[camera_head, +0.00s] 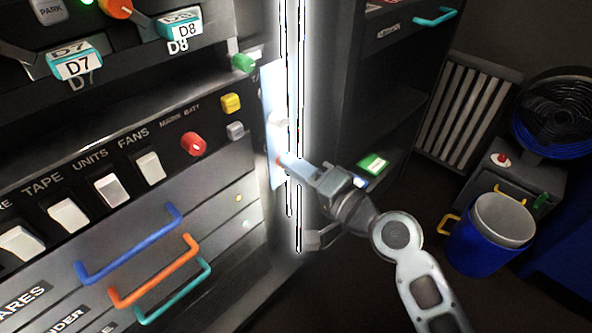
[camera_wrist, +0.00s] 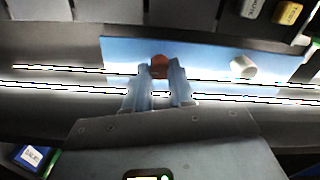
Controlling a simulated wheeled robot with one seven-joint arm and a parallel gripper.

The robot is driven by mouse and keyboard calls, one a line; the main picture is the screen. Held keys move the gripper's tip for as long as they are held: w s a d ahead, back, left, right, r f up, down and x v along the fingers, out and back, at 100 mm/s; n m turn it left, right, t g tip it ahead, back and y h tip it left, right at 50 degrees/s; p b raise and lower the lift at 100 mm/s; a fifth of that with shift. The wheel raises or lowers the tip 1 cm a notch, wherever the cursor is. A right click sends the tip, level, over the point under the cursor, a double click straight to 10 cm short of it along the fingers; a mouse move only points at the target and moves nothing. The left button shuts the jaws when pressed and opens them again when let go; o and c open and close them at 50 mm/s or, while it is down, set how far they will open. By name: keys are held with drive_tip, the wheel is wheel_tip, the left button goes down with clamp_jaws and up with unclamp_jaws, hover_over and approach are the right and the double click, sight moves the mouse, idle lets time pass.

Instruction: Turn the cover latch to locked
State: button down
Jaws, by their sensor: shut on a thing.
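A pale blue cover plate (camera_head: 268,88) stands upright at the right edge of the dark panel, and it spans the upper middle of the wrist view (camera_wrist: 120,52). A small orange-brown piece, which looks like the cover latch (camera_wrist: 159,64), sits on this plate. My gripper (camera_wrist: 160,75) is shut on the latch, with one finger on each side of it. In the head view my gripper (camera_head: 284,161) reaches the plate from the right. The fingers hide most of the latch, and I cannot tell its turn angle. A white round knob (camera_wrist: 243,68) is on the same plate, apart from my fingers.
Left of the plate are a red knob (camera_head: 193,143), white switches (camera_head: 150,167) and blue, orange and teal drawer handles (camera_head: 155,272). A bright vertical light strip (camera_head: 293,60) runs beside the plate. A blue bin (camera_head: 490,235) stands on the floor at right.

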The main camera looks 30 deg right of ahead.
idle(0.4)
drive_tip(key=c, duration=1)
unclamp_jaws()
drive_tip(key=shift+o, duration=0.2)
drive_tip(key=v, duration=0.8)
